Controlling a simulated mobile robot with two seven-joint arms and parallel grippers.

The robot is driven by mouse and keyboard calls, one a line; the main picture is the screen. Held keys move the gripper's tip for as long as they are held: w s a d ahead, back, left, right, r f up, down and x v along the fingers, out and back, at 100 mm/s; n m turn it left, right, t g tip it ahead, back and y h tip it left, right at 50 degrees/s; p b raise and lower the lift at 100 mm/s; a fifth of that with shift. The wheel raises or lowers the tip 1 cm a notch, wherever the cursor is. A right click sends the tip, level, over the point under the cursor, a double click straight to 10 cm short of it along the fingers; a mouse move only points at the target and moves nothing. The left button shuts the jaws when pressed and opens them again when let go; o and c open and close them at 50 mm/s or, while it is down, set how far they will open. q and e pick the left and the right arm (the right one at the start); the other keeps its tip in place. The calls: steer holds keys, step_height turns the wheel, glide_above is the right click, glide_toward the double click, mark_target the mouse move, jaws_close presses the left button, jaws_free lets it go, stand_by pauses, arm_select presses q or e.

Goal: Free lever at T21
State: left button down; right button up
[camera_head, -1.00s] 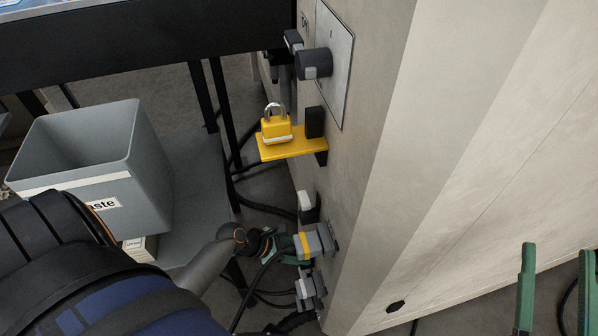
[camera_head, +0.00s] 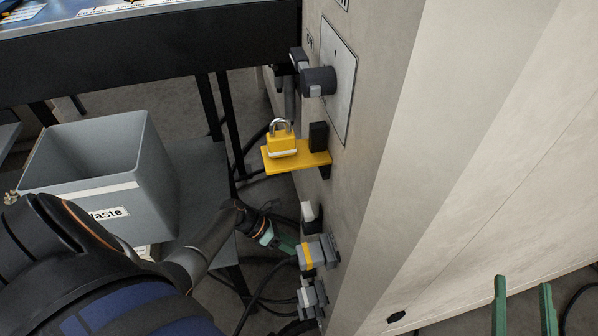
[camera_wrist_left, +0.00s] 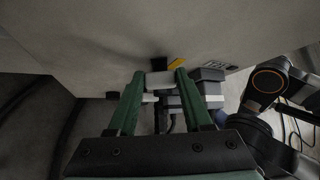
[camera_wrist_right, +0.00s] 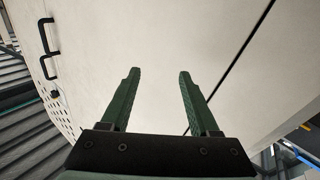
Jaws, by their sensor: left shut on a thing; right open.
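My left gripper (camera_head: 287,243) reaches from the left to the side of the beige cabinet, just left of a grey plug with a yellow band (camera_head: 312,253). In the left wrist view its green fingers (camera_wrist_left: 154,82) are shut on a pale grey-white block (camera_wrist_left: 159,79), which looks like the lever end. In the head view a white-tipped black piece (camera_head: 309,212) sits just above the plug; I cannot tell whether it is the held piece. A small dark label (camera_wrist_left: 216,65) is too small to read surely. My right gripper (camera_head: 524,300) is open and empty before the cabinet (camera_wrist_right: 160,60).
A yellow shelf (camera_head: 318,160) with a yellow padlock (camera_head: 281,145) juts from the cabinet above the plug. A dark rotary handle (camera_head: 318,81) is higher up. A second grey plug (camera_head: 310,298) and cables hang below. A grey waste bin (camera_head: 100,165) stands left.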

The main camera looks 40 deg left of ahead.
arm_select(q)
steer(key=shift+w+a+f+n+g+h+b, duration=0.25)
steer(key=shift+w+f+n+g+h+b, duration=0.1)
steer(key=shift+h+b, duration=0.2)
arm_select(e)
step_height(320, 180, up, 8)
steer(key=s+n+t+y, duration=0.1)
steer(key=n+t+y, duration=0.1)
steer(key=y, duration=0.1)
steer(key=shift+s+a+t, duration=0.3)
steer(key=shift+s+t, duration=0.1)
arm_select(q)
steer(key=shift+c, duration=1.6)
jaws_free()
steer(key=shift+a+r, duration=0.1)
